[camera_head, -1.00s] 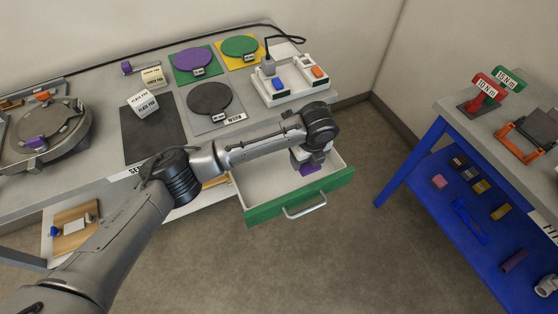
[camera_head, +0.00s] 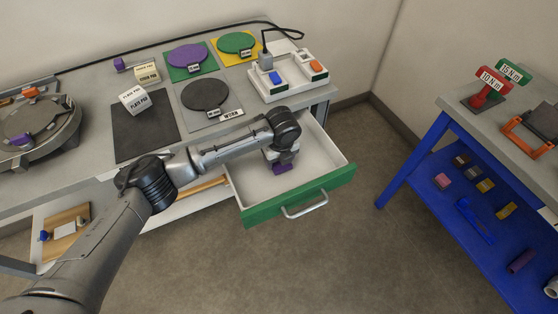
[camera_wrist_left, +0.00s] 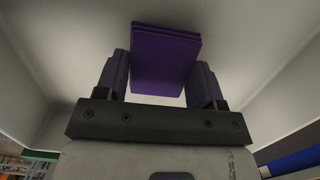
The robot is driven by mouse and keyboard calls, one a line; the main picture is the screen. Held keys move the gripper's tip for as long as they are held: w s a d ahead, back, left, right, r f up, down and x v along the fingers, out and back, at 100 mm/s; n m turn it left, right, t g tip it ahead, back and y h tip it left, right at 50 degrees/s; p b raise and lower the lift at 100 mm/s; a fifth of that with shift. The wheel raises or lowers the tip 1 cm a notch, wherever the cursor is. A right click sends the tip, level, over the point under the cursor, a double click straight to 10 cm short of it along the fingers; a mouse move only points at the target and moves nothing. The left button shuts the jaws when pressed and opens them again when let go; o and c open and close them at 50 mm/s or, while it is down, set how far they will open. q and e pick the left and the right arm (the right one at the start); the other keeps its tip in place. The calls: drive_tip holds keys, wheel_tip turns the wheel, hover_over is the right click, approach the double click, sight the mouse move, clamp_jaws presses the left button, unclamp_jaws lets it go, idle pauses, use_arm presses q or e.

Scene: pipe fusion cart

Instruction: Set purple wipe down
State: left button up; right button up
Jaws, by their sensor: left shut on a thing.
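The purple wipe (camera_head: 282,168) is in my left gripper (camera_head: 280,160), inside the open drawer (camera_head: 320,172) with the green front. In the left wrist view the wipe (camera_wrist_left: 166,60) is a folded purple block between the two fingers of the left gripper (camera_wrist_left: 162,75), with the pale drawer interior (camera_wrist_left: 255,40) around it. The left gripper is shut on the wipe. I cannot tell whether the wipe touches the drawer floor. My right gripper is not in view.
The worktop (camera_head: 80,95) above the drawer holds a black mat (camera_head: 145,140), pad boxes (camera_head: 135,99), round discs (camera_head: 205,95) and a socket tray (camera_head: 290,92). A blue bench (camera_head: 410,165) stands at right. The drawer's right part is clear.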

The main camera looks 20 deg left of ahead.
use_arm(q)
drive_tip(key=shift+f, duration=0.45)
drive_tip(key=shift+r, duration=0.1)
drive_tip(key=o, duration=0.9)
drive_tip(key=shift+r, duration=0.25)
wheel_tip(320, 180, up, 11)
drive_tip(key=d+p, duration=0.1)
drive_tip(key=p, duration=0.3)
drive_tip(key=shift+s+r, duration=0.2)
drive_tip(key=shift+s, duration=0.25)
